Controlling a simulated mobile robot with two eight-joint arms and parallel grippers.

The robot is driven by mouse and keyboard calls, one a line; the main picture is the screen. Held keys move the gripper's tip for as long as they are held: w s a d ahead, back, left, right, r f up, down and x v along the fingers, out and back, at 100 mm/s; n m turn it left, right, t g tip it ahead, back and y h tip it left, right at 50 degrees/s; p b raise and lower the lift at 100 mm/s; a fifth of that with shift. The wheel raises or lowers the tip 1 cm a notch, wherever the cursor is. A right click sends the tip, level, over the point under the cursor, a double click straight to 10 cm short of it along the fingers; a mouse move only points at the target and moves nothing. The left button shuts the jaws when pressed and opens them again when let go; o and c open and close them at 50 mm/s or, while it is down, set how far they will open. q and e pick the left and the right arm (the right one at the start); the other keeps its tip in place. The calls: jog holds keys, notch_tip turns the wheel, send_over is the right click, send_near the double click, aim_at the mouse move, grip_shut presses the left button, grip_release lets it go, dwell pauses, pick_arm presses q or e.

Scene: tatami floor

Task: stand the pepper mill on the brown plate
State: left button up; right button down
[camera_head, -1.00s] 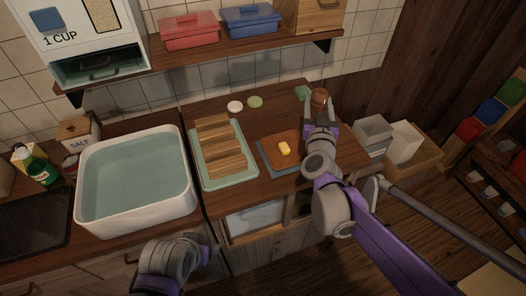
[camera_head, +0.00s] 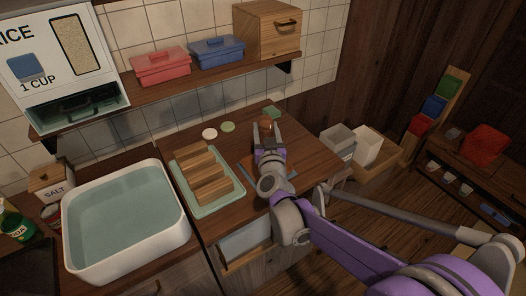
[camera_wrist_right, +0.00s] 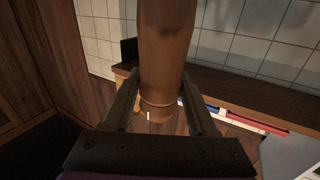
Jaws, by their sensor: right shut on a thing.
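The pepper mill (camera_head: 267,123) is a brown wooden turned piece near the back of the counter. It fills the top middle of the right wrist view (camera_wrist_right: 166,45). My right gripper (camera_head: 268,130) is shut on it, one finger on each side, as the right wrist view also shows (camera_wrist_right: 160,105). I cannot tell whether the mill's foot touches the counter. The brown plate (camera_head: 251,171) lies nearer to me on a blue-grey mat (camera_head: 291,173). My right arm hides most of the plate and whatever is on it. My left gripper is out of view.
Left of the plate is a pale green tray (camera_head: 208,208) with wooden blocks (camera_head: 203,175). A white water basin (camera_head: 128,262) stands further left. White (camera_head: 209,134) and green (camera_head: 228,127) discs and a green block (camera_head: 272,111) lie at the back. A shelf (camera_head: 190,82) hangs above.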

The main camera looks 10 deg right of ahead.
jog(key=shift+f+b, duration=0.35)
jog(key=shift+f, duration=2.55)
jog(key=shift+f, duration=0.2)
jog(key=shift+c, duration=1)
grip_release()
jog(key=shift+r, duration=0.1)
